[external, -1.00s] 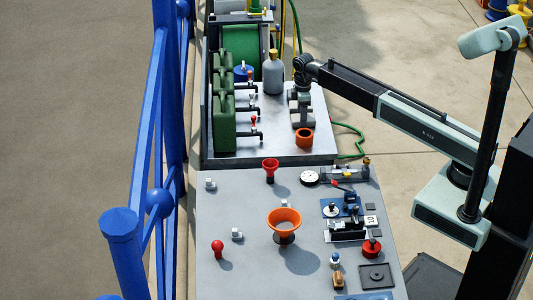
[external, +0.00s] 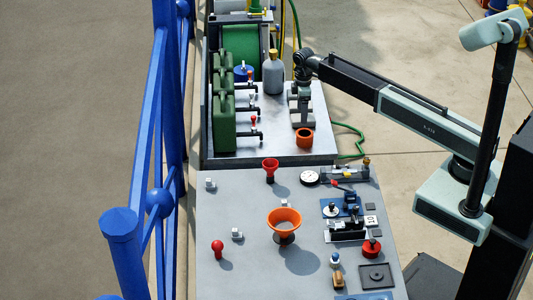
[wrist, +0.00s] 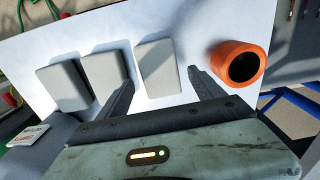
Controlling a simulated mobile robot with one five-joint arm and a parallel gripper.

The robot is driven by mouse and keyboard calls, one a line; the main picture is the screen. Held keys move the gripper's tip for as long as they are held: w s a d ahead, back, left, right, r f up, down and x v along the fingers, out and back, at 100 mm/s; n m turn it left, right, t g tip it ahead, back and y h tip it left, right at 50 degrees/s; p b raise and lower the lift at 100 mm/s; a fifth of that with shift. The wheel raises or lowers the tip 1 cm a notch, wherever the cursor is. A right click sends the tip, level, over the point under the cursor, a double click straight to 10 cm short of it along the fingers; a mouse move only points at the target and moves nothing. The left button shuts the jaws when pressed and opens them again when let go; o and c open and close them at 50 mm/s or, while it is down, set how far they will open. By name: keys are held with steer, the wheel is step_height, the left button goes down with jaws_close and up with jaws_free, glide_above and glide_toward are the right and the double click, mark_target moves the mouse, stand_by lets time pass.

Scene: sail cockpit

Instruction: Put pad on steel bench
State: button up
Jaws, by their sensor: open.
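Several grey block-like pads lie on the steel bench (external: 285,148), partly hidden by my arm in the external view. In the wrist view three pads lie in a row on the pale bench top: a left pad (wrist: 62,84), a middle pad (wrist: 108,76) and a right pad (wrist: 158,68). My gripper (wrist: 162,84) is open and empty, pointing down over the bench. The right pad shows between the two fingers, but I cannot tell the height gap. In the external view my gripper (external: 304,98) hangs over the pads.
An orange cup (external: 304,138) stands near the pads, also right of my fingers in the wrist view (wrist: 238,62). Green canisters (external: 223,120) with taps and a grey bottle (external: 273,74) stand on the bench. A cluttered grey console (external: 250,200) is nearer the camera.

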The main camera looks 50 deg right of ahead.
step_height(320, 180, up, 10)
steer(key=p, duration=0.9)
steer(key=s+a+m, duration=0.2)
steer(key=s+m, duration=0.2)
steer(key=s, duration=0.7)
steer(key=s+a+m, duration=0.2)
steer(key=s+m, duration=0.3)
steer(key=s, duration=0.7)
steer(key=shift+s, duration=0.3)
